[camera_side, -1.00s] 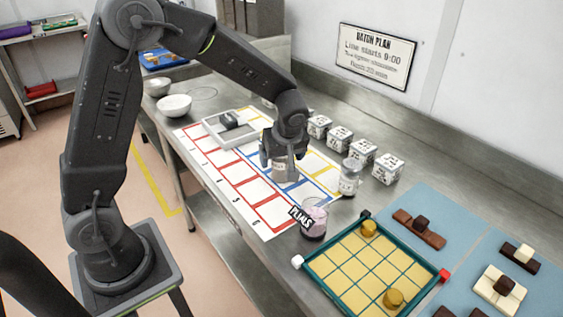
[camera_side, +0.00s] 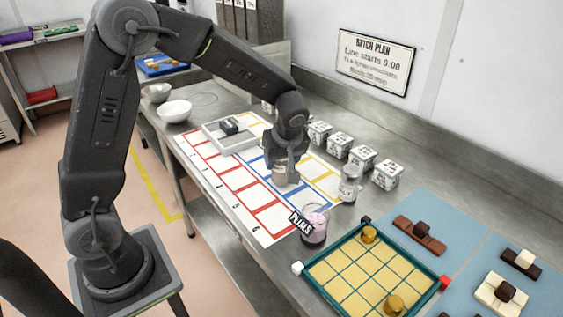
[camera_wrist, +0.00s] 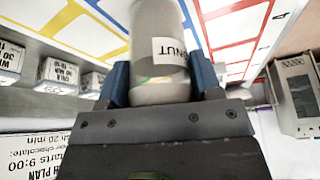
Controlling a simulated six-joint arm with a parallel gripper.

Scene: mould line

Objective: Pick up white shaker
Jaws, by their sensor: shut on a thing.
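My gripper (camera_side: 286,160) is shut on a whitish-grey, cloudy shaker (camera_side: 285,173) over the blue-framed part of the printed sheet. In the wrist view the shaker (camera_wrist: 155,25) stands between the two blue fingers of my gripper (camera_wrist: 162,82). A white label ending in "NUT" shows on its side, and greenish bits show through the wall below. Its top is partly hidden by my gripper in the side view. I cannot tell whether its base touches the sheet. A second shaker (camera_side: 349,184), clear and grey with a label, stands to the right, apart from my gripper.
Several white labelled boxes (camera_side: 362,158) line the back. White sheet cells (camera_side: 238,178) are clear.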

